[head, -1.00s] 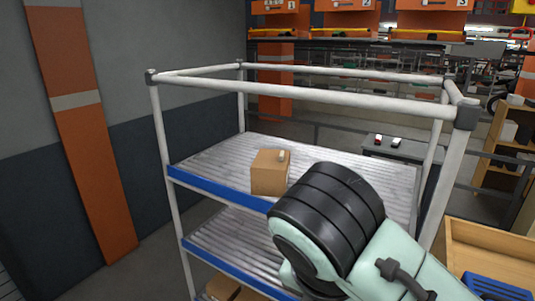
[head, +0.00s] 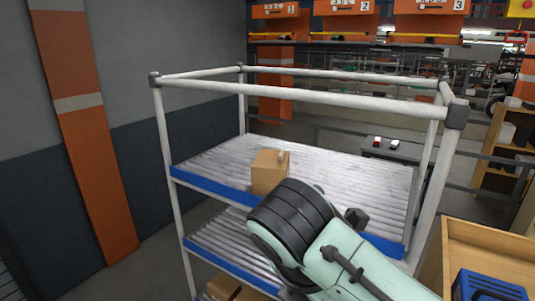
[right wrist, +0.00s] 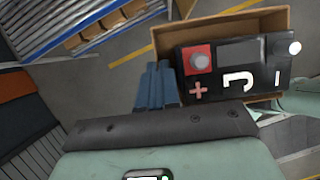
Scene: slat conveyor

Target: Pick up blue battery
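In the right wrist view a battery (right wrist: 238,68) shows from above. Its top is black, with a red block around one round terminal, a pale terminal, and white and red marks. It lies in or over a brown open box (right wrist: 222,25); its side faces are hidden, so I cannot see blue on it. My right gripper (right wrist: 158,82) shows narrow blue-grey fingers close together, just left of the battery, with nothing visible between them. In the head view my right arm crosses the rack, and its gripper is out of the picture. My left gripper is not in view.
A rack with roller shelves and blue edges (head: 215,188) holds a cardboard box (head: 268,172) on its upper shelf. A wooden box (head: 492,232) at lower right holds a blue object (head: 490,285), cut by the frame. A wall (head: 150,60) stands at left.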

